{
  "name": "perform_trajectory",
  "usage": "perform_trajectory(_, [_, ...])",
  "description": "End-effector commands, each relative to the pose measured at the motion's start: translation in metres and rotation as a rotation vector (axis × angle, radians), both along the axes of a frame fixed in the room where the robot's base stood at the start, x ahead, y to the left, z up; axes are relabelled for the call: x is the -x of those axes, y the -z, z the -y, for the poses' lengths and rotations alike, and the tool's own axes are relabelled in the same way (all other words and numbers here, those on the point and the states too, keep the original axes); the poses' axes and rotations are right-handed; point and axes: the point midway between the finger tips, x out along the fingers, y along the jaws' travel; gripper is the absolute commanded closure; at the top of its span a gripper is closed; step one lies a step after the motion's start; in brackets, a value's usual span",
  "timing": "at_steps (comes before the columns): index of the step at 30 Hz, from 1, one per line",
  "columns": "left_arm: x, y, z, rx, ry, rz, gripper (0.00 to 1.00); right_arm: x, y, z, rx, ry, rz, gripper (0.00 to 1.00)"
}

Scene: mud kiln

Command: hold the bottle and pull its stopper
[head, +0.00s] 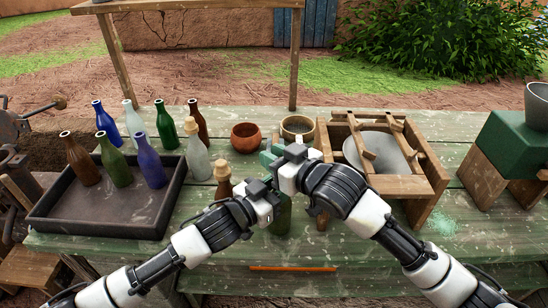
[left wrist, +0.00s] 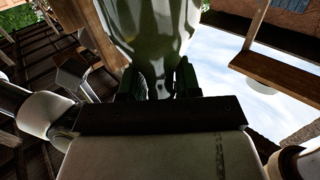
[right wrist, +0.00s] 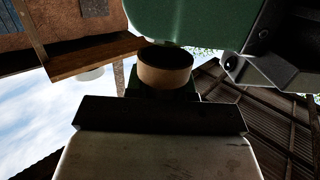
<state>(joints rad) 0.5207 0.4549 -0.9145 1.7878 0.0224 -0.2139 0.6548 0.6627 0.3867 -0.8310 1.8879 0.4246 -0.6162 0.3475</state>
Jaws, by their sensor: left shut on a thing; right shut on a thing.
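The dark green glass bottle (head: 280,216) is upright over the front of the table, partly hidden behind my grippers. My left gripper (head: 272,199) is shut on it; in the left wrist view the bottle's glass (left wrist: 155,35) stands between the fingers. My right gripper (head: 270,158) is above the left one. In the right wrist view it is shut on a brown, cork-like stopper (right wrist: 165,70). The bottle's neck is hidden in the head view, so I cannot tell whether the stopper still sits in it.
A dark tray (head: 105,220) with several bottles is at the left. Two corked bottles (head: 198,158) (head: 223,185) stand near my left arm. A clay bowl (head: 246,137), another bowl (head: 298,127) and a wooden frame (head: 410,185) stand behind and right. An orange stick (head: 293,268) lies in front.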

Motion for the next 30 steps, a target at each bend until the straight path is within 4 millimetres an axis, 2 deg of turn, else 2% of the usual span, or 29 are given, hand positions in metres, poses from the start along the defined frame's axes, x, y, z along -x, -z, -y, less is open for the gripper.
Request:
perform_trajectory(1, [0.000, 0.005, 0.000, -0.006, -0.002, -0.008, 1.00, 0.000, 0.000, 0.000, 0.000, 0.000, 0.000, 1.00])
perform_trajectory(5, [0.001, 0.005, 0.000, -0.006, -0.002, -0.009, 1.00, 0.000, -0.004, 0.000, -0.001, 0.000, 0.002, 1.00])
perform_trajectory(14, [0.001, 0.005, 0.000, -0.006, -0.002, -0.010, 1.00, 0.000, -0.038, 0.000, 0.000, 0.000, 0.003, 1.00])
perform_trajectory(21, [0.001, 0.006, 0.000, -0.006, -0.002, -0.011, 1.00, 0.000, -0.040, 0.000, 0.001, 0.000, 0.001, 1.00])
perform_trajectory(22, [0.001, 0.006, 0.000, -0.006, -0.002, -0.011, 0.66, 0.000, -0.040, 0.000, 0.000, 0.000, 0.000, 1.00])
perform_trajectory(27, [0.000, 0.004, 0.000, -0.004, -0.001, -0.007, 0.40, 0.000, -0.040, 0.000, 0.000, 0.000, 0.000, 1.00])
perform_trajectory(30, [0.000, 0.003, 0.000, -0.002, -0.001, -0.005, 0.37, 0.000, -0.040, 0.000, 0.000, 0.000, 0.000, 1.00])
